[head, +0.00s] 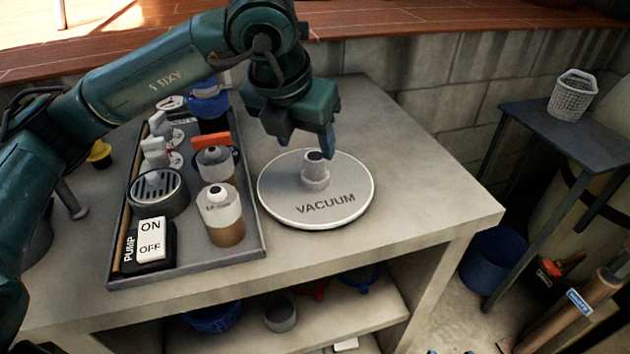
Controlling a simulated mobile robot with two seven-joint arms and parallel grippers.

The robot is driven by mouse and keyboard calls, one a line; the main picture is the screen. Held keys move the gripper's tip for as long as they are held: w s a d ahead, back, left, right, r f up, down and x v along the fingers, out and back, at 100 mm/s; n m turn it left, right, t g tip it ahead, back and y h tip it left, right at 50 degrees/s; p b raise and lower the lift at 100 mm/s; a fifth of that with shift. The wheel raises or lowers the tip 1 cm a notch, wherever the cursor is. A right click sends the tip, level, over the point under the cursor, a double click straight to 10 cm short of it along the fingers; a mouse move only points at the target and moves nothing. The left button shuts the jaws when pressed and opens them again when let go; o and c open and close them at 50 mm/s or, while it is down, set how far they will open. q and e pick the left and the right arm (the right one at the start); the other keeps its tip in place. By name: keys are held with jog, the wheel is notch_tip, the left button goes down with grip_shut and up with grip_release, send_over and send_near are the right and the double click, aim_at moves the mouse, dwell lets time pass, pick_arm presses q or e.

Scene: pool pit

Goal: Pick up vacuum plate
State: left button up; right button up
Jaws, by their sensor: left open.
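The vacuum plate (345,205) is a round white disc with a dark rim, the word VACUUM and a grey upright stub with a dark hole at its middle. It lies flat on the concrete bench in the head view, right of a grey tray. My left gripper (305,145) hangs from above over the back part of the plate. Its fingers are open, with their tips close to the top of the stub. I cannot tell if a finger touches it. Nothing is held. My right gripper is not in view.
The grey tray (195,271) left of the plate holds an ON/OFF pump switch (150,242), a bottle (221,212), a strainer and valves. Bench space (420,170) right of the plate is clear. A side table (560,135) with a basket (573,96) stands at right.

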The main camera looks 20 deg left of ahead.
aim_at(314, 157)
pick_arm(q)
jog(key=x, duration=0.6)
jog(key=shift+w+d, duration=0.25)
jog(key=shift+w, duration=0.1)
grip_shut()
dwell(0.3)
